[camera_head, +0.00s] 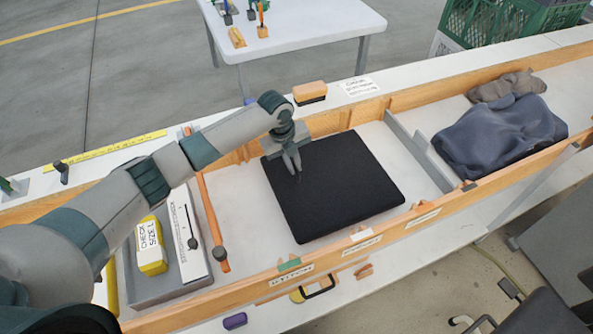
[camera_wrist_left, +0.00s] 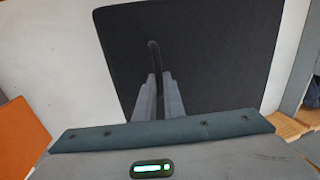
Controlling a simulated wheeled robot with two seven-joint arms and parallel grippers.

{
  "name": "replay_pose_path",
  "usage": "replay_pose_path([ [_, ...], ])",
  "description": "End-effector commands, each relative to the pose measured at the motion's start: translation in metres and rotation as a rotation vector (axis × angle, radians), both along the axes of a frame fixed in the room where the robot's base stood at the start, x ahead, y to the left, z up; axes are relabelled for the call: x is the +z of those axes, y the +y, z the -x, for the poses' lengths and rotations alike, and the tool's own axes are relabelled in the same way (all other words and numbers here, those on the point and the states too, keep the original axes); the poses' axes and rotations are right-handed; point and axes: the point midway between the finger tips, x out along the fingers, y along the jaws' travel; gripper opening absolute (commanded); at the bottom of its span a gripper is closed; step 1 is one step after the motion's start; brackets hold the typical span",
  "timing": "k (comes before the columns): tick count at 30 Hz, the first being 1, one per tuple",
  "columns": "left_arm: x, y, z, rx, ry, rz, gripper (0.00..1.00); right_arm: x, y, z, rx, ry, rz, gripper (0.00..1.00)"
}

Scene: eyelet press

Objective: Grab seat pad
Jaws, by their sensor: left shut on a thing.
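The seat pad (camera_head: 345,195) is a flat black square lying in the middle bay of the wooden-sided tray, and it also fills much of the left wrist view (camera_wrist_left: 215,60). My left gripper (camera_head: 298,172) is over the pad's upper left part, pointing down. In the left wrist view its two fingers (camera_wrist_left: 160,90) are close together, shut on a thin dark strip of the pad that runs out beyond the fingertips. Whether the pad is lifted cannot be told. My right gripper is not in view.
An orange divider bar (camera_head: 207,215) stands left of the pad and a grey divider (camera_head: 415,150) to its right. A dark cloth heap (camera_head: 500,135) lies in the right bay. A grey tray with a yellow box (camera_head: 150,247) is at left. The wooden front wall (camera_head: 330,255) borders the bays.

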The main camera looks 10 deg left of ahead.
Motion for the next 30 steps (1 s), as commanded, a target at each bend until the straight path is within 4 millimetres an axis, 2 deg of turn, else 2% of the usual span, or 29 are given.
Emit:
replay_pose_path([
  [6,0.037,-0.001,-0.002,-0.002,-0.006,0.002,0.0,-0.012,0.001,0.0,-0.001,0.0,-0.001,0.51],
  [13,0.066,-0.001,-0.001,-0.002,-0.003,0.002,0.0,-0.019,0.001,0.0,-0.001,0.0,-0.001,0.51],
  [18,0.074,-0.001,-0.001,-0.001,-0.003,0.002,0.0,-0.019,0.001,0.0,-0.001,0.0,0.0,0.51],
  [30,0.074,-0.001,-0.001,-0.001,-0.002,0.002,0.0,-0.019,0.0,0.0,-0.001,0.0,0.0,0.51],
])
